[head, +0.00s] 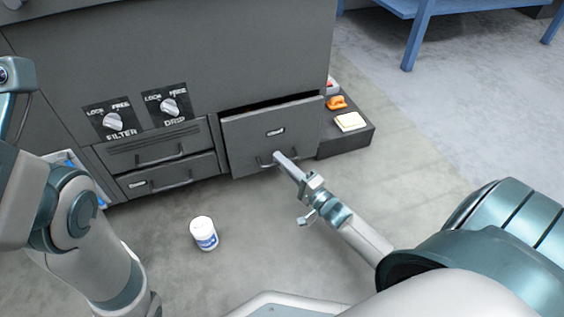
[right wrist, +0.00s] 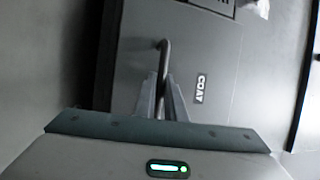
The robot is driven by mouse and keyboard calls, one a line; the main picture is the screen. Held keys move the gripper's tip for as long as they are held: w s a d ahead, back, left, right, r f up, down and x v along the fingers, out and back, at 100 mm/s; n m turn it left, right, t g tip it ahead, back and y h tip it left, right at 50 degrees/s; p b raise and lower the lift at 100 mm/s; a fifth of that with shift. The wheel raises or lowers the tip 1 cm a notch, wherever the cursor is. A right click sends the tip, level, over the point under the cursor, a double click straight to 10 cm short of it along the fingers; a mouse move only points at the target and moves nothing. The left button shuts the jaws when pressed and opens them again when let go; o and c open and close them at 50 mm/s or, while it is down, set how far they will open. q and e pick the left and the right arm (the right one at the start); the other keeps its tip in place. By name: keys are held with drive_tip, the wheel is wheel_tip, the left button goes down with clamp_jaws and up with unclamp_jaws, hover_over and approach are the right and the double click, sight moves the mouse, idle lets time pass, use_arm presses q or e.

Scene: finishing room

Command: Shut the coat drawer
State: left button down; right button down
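The coat drawer (head: 248,132) is the large grey drawer front at the right of the dark cabinet. It stands out a little from the cabinet, with a dark gap along its top. Its label reads COAT (right wrist: 200,88) in the right wrist view. Its bar handle (right wrist: 164,52) runs down between the fingers of my right gripper (right wrist: 163,92). The fingers look close together on the handle; the contact itself is hard to see. In the head view my right gripper (head: 282,160) is at the handle. My left arm is at the left; its gripper is out of view.
A white jar (head: 204,233) stands on the floor. A low dark ledge (head: 352,136) with small items is to the right. Floor in front is mostly clear.

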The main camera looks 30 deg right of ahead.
drive_tip(key=w, duration=0.2)
drive_tip(key=w+d, duration=0.1)
drive_tip(key=w, duration=0.1)
drive_tip(key=shift+d, duration=0.1)
drive_tip(key=c, duration=2.1)
unclamp_jaws()
drive_tip(key=shift+w, duration=0.1)
drive_tip(key=shift+r, duration=0.1)
